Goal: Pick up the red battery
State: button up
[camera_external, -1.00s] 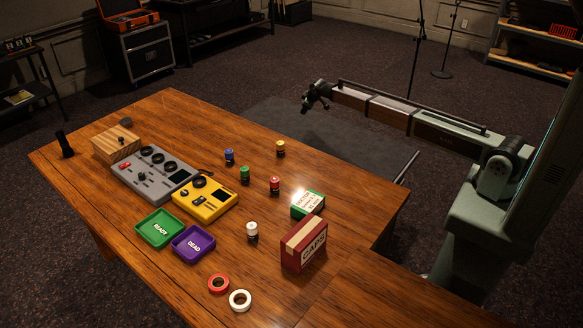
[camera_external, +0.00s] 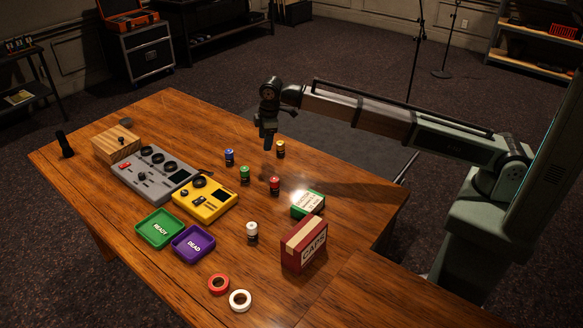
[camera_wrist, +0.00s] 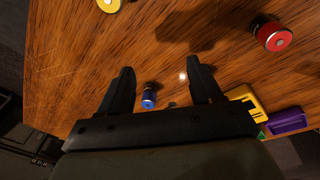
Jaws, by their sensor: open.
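The red battery (camera_external: 275,184) stands upright on the wooden table, right of the green battery (camera_external: 244,174). In the wrist view the red battery (camera_wrist: 274,38) is at the upper right, outside the fingers. My gripper (camera_external: 267,146) is over the far part of the table, above and behind the red battery, pointing down. In the wrist view my gripper (camera_wrist: 160,78) has its two fingers spread and empty. The blue battery (camera_wrist: 149,99) shows between the fingers, below them; it also stands on the table in the external view (camera_external: 229,156).
A yellow battery (camera_external: 280,148) stands close to my gripper. A white battery (camera_external: 252,231), a green box (camera_external: 308,204) and a red CAPS box (camera_external: 304,243) stand nearer. The yellow tester (camera_external: 205,200), green tray (camera_external: 159,229) and purple tray (camera_external: 193,243) lie left.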

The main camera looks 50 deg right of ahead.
notch_tip(320, 180, up, 4)
jog(key=n+g, duration=0.2)
send_over(275, 178)
jog(key=f, duration=0.8)
jog(key=shift+s+a+f, duration=0.1)
jog(key=shift+s+a, duration=0.15)
jog(key=shift+w+d+f, duration=0.1)
jog(key=shift+f, duration=1.25)
jog(key=shift+w+d+f, duration=0.1)
jog(key=shift+f, duration=1.2)
grip_shut()
